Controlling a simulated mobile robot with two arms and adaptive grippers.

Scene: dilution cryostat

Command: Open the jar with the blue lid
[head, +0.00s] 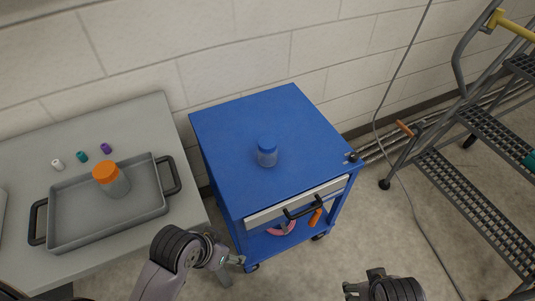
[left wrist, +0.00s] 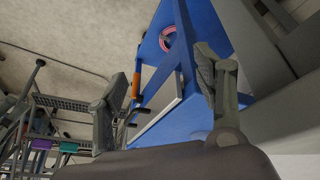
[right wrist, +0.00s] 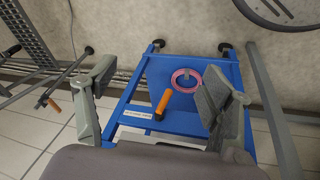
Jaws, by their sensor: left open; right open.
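A clear jar (head: 267,158) with a blue lid (head: 266,142) stands upright on top of the blue cart (head: 235,120). The lid sits on the jar. My left gripper (head: 236,263) is open and empty, low beside the cart's front left corner, apart from the jar. In the left wrist view my left gripper's fingers (left wrist: 160,95) are spread with the cart behind them. My right gripper (head: 362,284) is at the bottom edge of the head view, in front of the cart. The right wrist view shows its fingers (right wrist: 155,98) spread and empty.
At left, a grey table holds a tray (head: 85,230) with an orange-lidded jar (head: 111,180); several small vials lie behind it. The cart has a drawer with a black handle (head: 304,207). A step ladder (head: 475,185) stands at right. The cart top around the jar is clear.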

